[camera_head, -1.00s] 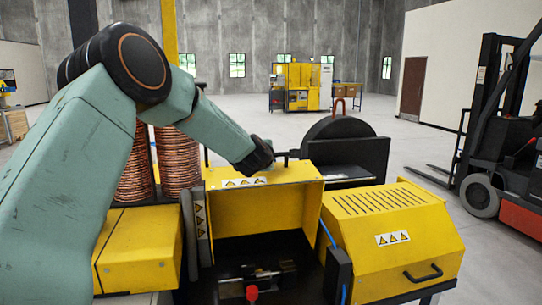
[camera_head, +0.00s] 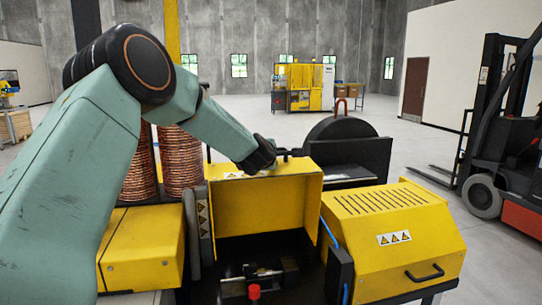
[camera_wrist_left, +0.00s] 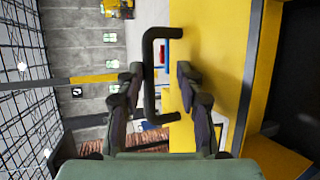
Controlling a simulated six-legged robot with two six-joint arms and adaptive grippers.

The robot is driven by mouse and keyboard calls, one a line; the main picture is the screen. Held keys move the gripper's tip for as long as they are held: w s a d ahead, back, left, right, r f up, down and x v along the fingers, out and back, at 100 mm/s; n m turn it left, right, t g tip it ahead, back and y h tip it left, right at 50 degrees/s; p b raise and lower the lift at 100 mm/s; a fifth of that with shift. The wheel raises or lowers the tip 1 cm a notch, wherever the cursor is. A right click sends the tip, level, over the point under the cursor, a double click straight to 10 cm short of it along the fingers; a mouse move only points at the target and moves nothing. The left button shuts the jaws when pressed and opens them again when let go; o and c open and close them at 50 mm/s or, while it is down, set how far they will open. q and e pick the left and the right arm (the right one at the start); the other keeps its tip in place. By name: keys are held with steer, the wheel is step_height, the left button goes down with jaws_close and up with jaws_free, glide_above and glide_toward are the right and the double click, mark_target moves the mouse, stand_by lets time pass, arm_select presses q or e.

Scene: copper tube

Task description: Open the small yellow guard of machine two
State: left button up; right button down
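The small yellow guard (camera_head: 265,205) stands raised in the middle of the head view, its inner face toward me and the dark machine inside exposed below it. My left gripper (camera_head: 268,154) is at the guard's top far edge. In the wrist view the left gripper (camera_wrist_left: 158,75) is open, with its fingers on both sides of the guard's black handle (camera_wrist_left: 149,80). A gap shows on the right side of the handle; contact on the left side is unclear. My right gripper is not in view.
A larger yellow cover (camera_head: 390,235) with a black handle is closed at the right. A red knob (camera_head: 253,291) sits in the opened machine. Copper coils (camera_head: 182,160) stand behind my left arm. A forklift (camera_head: 500,150) stands at far right; open floor lies behind.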

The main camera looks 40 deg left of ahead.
arm_select(q)
steer(key=v, duration=1.2)
steer(key=shift+s+r, duration=0.1)
steer(key=shift+c, duration=0.2)
